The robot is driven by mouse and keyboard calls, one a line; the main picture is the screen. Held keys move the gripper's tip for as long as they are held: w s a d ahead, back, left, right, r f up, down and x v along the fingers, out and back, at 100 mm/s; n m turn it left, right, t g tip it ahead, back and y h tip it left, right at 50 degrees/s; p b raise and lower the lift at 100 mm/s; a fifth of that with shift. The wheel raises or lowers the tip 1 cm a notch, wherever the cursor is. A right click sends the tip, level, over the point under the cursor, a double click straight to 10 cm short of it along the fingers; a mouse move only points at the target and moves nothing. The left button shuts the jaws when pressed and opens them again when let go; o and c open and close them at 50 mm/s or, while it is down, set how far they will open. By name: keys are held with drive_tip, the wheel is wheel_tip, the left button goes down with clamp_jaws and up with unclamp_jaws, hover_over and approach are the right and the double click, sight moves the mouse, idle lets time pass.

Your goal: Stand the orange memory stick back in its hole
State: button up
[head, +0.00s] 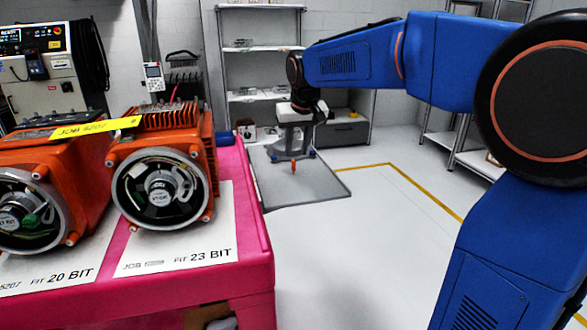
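My gripper (291,157) hangs pointing down at the end of my blue arm, beyond the right side of the pink bench. A small upright orange piece, which looks like the orange memory stick (294,168), shows at its fingertips. The fingers look closed on it, though they are small and far off. The stick appears in the air above the grey mat (325,190). The hole for the stick cannot be made out in this view.
Two orange servo motors (165,185) with open round ends stand on printed sheets on the pink bench (258,235). A yellow label (95,128) lies across them. Shelves (262,50) stand behind my gripper.

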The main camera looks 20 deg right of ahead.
sight(294, 161)
drive_tip(key=x, duration=0.5)
drive_tip(key=shift+a, duration=0.1)
drive_tip(key=shift+s, duration=0.1)
drive_tip(key=shift+c, duration=0.5)
clamp_jaws()
wheel_tip(294, 161, up, 10)
